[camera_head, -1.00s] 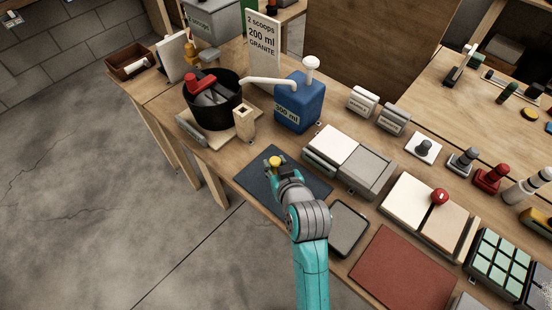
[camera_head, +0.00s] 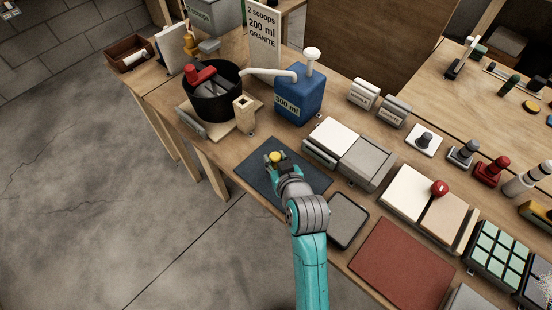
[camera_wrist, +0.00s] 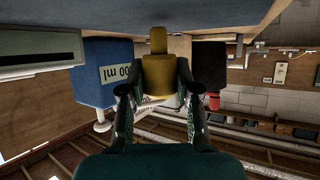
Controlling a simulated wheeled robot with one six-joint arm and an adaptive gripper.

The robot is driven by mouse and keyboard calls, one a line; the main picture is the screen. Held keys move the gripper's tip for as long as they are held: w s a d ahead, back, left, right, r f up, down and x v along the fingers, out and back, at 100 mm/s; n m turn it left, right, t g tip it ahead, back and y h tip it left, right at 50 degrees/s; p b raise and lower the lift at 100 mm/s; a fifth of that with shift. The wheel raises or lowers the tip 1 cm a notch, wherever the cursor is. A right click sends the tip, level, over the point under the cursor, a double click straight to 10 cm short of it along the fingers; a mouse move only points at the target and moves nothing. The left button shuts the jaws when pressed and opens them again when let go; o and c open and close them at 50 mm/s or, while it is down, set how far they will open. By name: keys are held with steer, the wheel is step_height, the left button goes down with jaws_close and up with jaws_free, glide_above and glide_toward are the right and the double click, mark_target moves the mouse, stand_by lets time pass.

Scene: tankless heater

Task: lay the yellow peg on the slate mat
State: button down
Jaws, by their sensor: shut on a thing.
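The yellow peg (camera_head: 275,157) is between the fingers of my gripper (camera_head: 273,161), over the slate mat (camera_head: 258,178) in the head view. In the wrist view, my gripper (camera_wrist: 157,92) is shut on the peg (camera_wrist: 157,75), which shows a wide body and a narrower end. The mat (camera_wrist: 65,14) fills the top of that view as a blue-grey surface, and the peg's narrow end overlaps it. I cannot tell whether the peg touches the mat. My arm hides part of the mat's lower right side.
A blue 300 ml container (camera_head: 298,95) and a small wooden block with a hole (camera_head: 244,115) stand behind the mat. A black pot (camera_head: 213,95) is at the left. A white-and-grey box (camera_head: 350,150) and a dark tray (camera_head: 346,219) lie to the right.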

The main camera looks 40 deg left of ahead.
steer(key=shift+f, duration=0.3)
steer(key=c, duration=0.7)
jaws_free()
steer(key=shift+c, duration=0.2)
steer(key=v, duration=1.2)
